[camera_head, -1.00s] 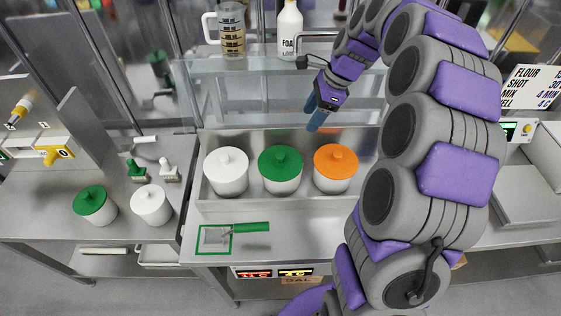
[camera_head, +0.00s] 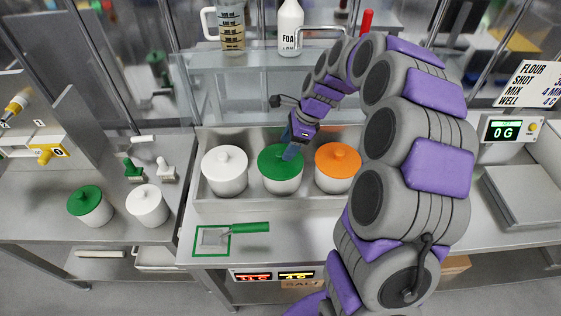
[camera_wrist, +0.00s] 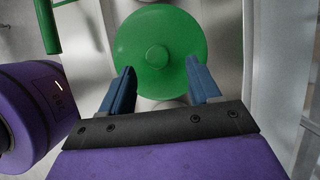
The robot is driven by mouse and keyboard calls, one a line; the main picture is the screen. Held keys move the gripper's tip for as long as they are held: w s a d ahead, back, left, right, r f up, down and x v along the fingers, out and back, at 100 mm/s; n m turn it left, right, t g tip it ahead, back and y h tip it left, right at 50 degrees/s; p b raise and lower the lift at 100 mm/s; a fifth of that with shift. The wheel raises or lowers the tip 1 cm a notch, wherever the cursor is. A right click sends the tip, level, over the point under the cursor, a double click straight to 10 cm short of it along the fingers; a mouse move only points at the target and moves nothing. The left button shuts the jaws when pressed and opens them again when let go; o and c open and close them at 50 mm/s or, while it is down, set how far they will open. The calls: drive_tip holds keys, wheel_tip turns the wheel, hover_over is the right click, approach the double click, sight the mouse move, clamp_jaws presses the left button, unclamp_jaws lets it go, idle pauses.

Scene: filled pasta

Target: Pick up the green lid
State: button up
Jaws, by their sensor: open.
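A green lid (camera_head: 279,160) with a round knob sits on a white pot (camera_head: 282,185), the middle one of three in a metal tray. My gripper (camera_head: 291,150) is just above this lid, with its blue fingers pointing down. In the wrist view the lid (camera_wrist: 158,50) lies ahead of my gripper (camera_wrist: 161,82), which is open and empty. The knob shows beyond and between the two fingertips. I cannot tell whether a finger touches the lid. A second green lid (camera_head: 85,199) is on a white pot on the left counter.
A white-lidded pot (camera_head: 225,172) and an orange-lidded pot (camera_head: 338,163) flank the middle pot closely. A green-handled scraper (camera_head: 240,228) lies on the front counter. A glass shelf with a jug (camera_head: 231,27) and a bottle (camera_head: 290,26) stands behind.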

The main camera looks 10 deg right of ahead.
sight(282, 153)
drive_tip(key=x, duration=0.3)
drive_tip(key=shift+a, duration=0.15)
drive_tip(key=shift+r, duration=0.1)
clamp_jaws()
idle(0.3)
drive_tip(key=shift+r, duration=0.1)
